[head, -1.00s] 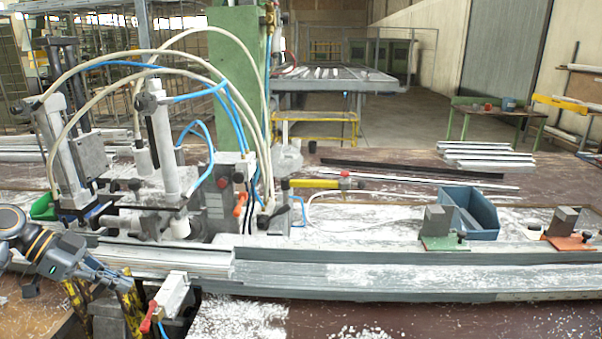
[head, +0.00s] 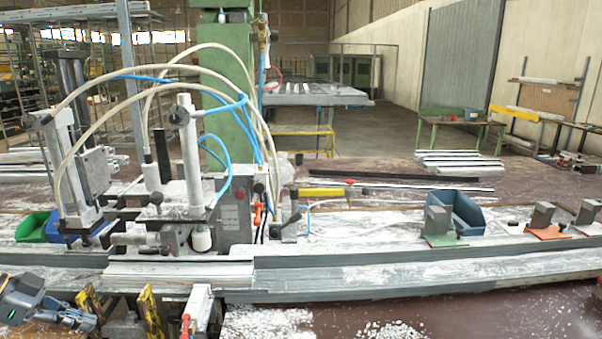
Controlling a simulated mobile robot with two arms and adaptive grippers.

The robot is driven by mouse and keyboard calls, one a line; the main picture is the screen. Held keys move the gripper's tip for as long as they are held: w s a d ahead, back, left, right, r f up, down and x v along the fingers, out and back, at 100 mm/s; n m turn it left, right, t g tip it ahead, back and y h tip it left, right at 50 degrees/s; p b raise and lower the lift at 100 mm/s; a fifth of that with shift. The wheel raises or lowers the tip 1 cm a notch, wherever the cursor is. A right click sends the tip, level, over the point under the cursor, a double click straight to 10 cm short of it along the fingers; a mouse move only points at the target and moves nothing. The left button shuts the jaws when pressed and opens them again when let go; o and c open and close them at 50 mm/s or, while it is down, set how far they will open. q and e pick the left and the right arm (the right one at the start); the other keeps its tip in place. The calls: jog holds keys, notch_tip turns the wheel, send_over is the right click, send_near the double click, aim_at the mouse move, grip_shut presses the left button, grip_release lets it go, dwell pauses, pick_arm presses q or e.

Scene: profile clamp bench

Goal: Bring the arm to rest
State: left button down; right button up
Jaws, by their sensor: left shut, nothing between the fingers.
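My left gripper (head: 82,318) shows at the lower left of the head view, in front of the bench rail. It is shut and empty, with its fingers pointing right, near the yellow and black striped posts (head: 92,303). The arm behind it is mostly cut off by the left picture edge. My right gripper is not in view.
The clamp machine (head: 190,190) with hoses stands behind the rail (head: 400,275). A red-handled white clamp (head: 198,310) stands right of the striped posts. A green bin (head: 33,227) is at left. A blue bin (head: 468,212) and clamp blocks (head: 542,218) are at right.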

pick_arm(q)
notch_tip(320, 180, down, 22)
jog(key=w+n+y, duration=0.1)
jog(key=n+y, duration=0.2)
jog(key=n, duration=0.3)
jog(key=s+f+n+y, duration=0.1)
jog(key=s+f, duration=0.2)
jog(key=f, duration=0.5)
jog(key=s+f+n+g+y, duration=0.1)
jog(key=s+f+n+y, duration=0.1)
jog(key=s+f, duration=0.35)
jog(key=s+f+n+y, duration=0.1)
jog(key=s+f, duration=0.1)
jog(key=f, duration=0.7)
jog(key=s+d+f+g+y, duration=0.1)
jog(key=s+d+f, duration=0.3)
jog(key=s+f, duration=0.5)
jog(key=s+d+f+g+y, duration=0.1)
jog(key=s+d+f, duration=0.3)
jog(key=s+f, duration=0.45)
jog(key=s+d+f, duration=0.1)
jog(key=s+d, duration=0.4)
jog(key=s, duration=0.3)
jog(key=s+d+f, duration=0.1)
jog(key=s+d, duration=0.5)
jog(key=s, duration=0.3)
jog(key=shift+d, duration=0.25)
jog(key=shift+w+f, duration=0.1)
